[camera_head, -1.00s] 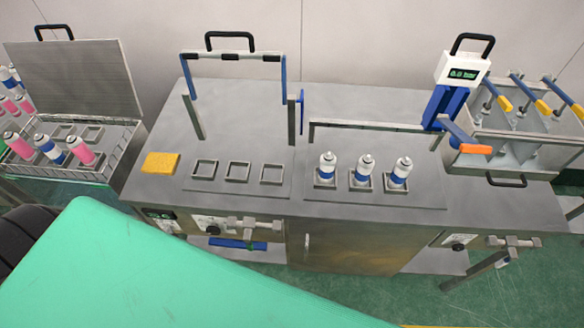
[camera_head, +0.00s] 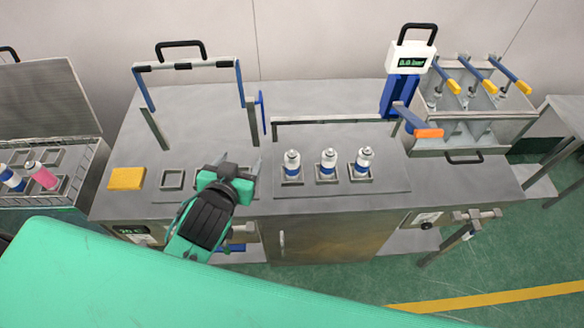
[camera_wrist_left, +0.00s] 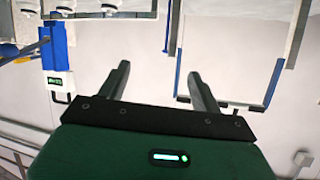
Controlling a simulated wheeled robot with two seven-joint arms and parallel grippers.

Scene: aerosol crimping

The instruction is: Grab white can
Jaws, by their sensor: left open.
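Three white cans with blue bands stand upright in square holders on the bench: a left can (camera_head: 292,165), a middle can (camera_head: 327,164) and a right can (camera_head: 363,162). My left gripper (camera_head: 240,163) is above the bench, left of the left can and apart from it, over the empty holders. Its two fingers are spread with nothing between them. My right gripper is not in view.
A yellow block (camera_head: 126,179) lies left of an empty holder (camera_head: 172,179). A metal frame (camera_head: 330,121) rises behind the cans. A gauge (camera_head: 408,62) with a blue stand is at the right. A wire basket (camera_head: 82,185) holds pink and white cans at far left.

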